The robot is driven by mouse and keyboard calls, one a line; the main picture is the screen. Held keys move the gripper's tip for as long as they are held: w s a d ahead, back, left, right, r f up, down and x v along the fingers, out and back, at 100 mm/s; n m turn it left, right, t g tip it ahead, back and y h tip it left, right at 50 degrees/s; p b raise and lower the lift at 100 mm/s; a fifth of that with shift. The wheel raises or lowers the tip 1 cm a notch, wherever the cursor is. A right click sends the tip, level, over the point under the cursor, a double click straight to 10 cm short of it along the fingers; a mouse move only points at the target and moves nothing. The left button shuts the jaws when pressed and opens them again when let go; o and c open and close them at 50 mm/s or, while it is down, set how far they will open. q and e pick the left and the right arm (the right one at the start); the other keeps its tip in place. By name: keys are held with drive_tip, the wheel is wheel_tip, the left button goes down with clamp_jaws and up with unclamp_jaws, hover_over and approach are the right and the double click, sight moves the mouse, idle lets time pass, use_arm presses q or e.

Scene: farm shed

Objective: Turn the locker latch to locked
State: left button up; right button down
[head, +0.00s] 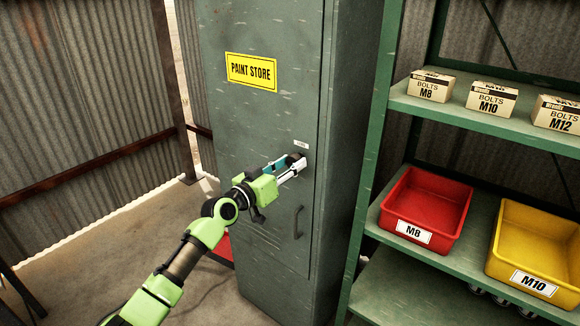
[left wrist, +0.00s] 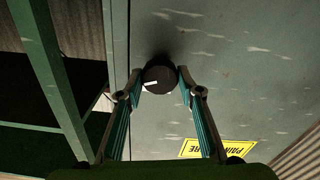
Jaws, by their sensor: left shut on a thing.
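The grey-green locker (head: 258,125) stands upright with its door closed and a yellow "PAINT STORE" sign (head: 251,71). My left gripper (head: 298,165) reaches the door near its right edge. In the left wrist view its two fingers (left wrist: 162,80) are shut on the latch, a round black knob (left wrist: 158,82) with a short white mark on its face. In the head view the gripper mostly hides the knob. A small white label (head: 301,144) sits just above it, its text too small to read. My right gripper is not in view.
A door handle (head: 298,222) is below the latch. Right of the locker, a green shelf rack (head: 465,110) holds boxes of bolts, a red bin (head: 428,205) and a yellow bin (head: 537,240). Open concrete floor (head: 110,255) lies to the left. A red object (head: 222,249) shows behind my arm.

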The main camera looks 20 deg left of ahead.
use_arm(q)
drive_tip(key=n, duration=0.2)
drive_tip(key=shift+n, duration=0.4)
drive_tip(key=n, duration=0.3)
drive_tip(key=shift+n, duration=0.3)
drive_tip(key=n+p, duration=0.1)
drive_tip(key=n, duration=0.2)
drive_tip(key=shift+n, duration=0.3)
drive_tip(key=shift+n+p, duration=0.35)
drive_tip(key=shift+n, duration=1.35)
drive_tip(key=shift+a, duration=0.1)
drive_tip(key=o, duration=1.1)
